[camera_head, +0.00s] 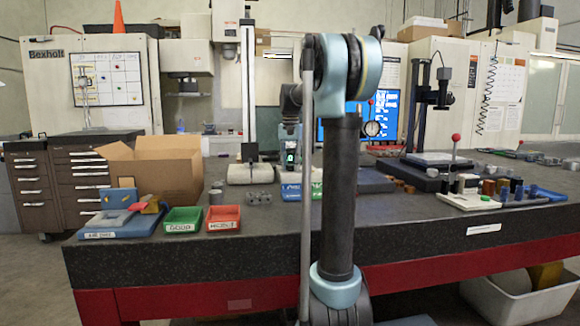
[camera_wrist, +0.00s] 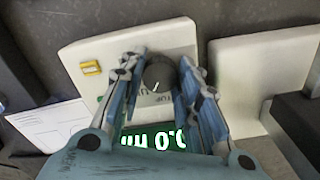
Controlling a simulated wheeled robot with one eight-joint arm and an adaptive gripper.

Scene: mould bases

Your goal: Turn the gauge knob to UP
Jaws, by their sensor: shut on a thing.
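The dark round gauge knob (camera_wrist: 158,74) sits on a pale gauge face (camera_wrist: 110,50) in the wrist view. A white mark on the knob points toward the lower edge of the picture. My gripper (camera_wrist: 160,66) has one finger on each side of the knob and is shut on it. Lettering beside the knob is upside down and partly hidden by the fingers. A green display (camera_wrist: 150,138) with white digits shows below, partly covered.
A yellow button (camera_wrist: 91,68) is on the gauge face. In the head view, a cardboard box (camera_head: 165,165), green bin (camera_head: 183,219) and red bin (camera_head: 223,218) stand left on the dark table (camera_head: 270,225). A dial stand (camera_head: 440,95) and small parts are right.

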